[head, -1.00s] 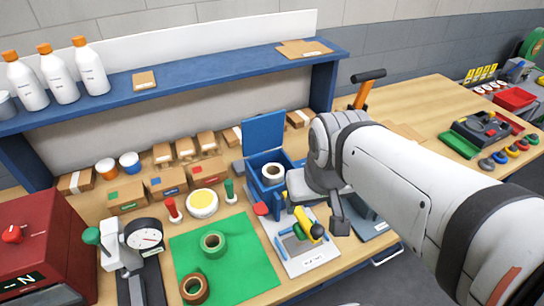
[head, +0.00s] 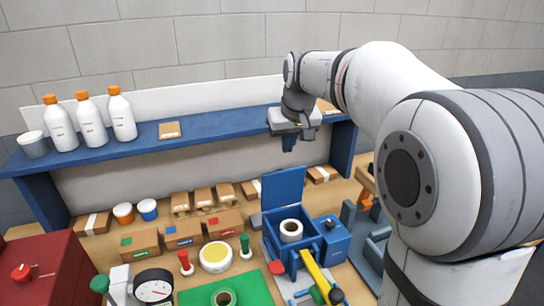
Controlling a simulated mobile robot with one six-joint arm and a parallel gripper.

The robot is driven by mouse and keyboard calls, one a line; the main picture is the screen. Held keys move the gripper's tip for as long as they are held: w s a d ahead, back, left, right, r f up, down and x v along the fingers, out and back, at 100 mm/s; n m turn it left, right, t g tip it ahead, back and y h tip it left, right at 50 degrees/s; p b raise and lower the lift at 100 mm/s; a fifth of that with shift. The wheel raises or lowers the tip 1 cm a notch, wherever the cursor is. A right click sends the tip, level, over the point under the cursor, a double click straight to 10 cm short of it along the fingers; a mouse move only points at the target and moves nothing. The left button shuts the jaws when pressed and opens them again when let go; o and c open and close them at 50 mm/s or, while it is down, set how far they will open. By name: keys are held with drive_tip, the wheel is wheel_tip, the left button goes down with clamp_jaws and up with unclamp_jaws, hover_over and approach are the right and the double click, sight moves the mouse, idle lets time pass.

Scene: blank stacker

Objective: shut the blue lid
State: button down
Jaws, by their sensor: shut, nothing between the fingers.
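The blue lid (head: 284,188) stands open and upright at the back of a blue box (head: 309,241). A white roll (head: 291,230) sits inside the open box. My gripper (head: 290,142) is shut and empty. In the picture it is above the lid, in front of the blue shelf, pointing down and apart from the lid. Its fingertips are small and hard to make out here.
The blue shelf (head: 213,134) carries white bottles (head: 91,122) at left. Cardboard boxes (head: 183,234) stand left of the blue box. A yellow-handled tool (head: 316,272) lies in front of it. A dial gauge (head: 153,288) is at front left.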

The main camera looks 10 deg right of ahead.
sight(281, 186)
drive_tip(key=w+a, duration=0.1)
drive_tip(key=w, duration=0.4)
wheel_tip(281, 186, down, 9)
drive_tip(key=p, duration=0.2)
idle(0.3)
drive_tip(key=shift+f, duration=0.15)
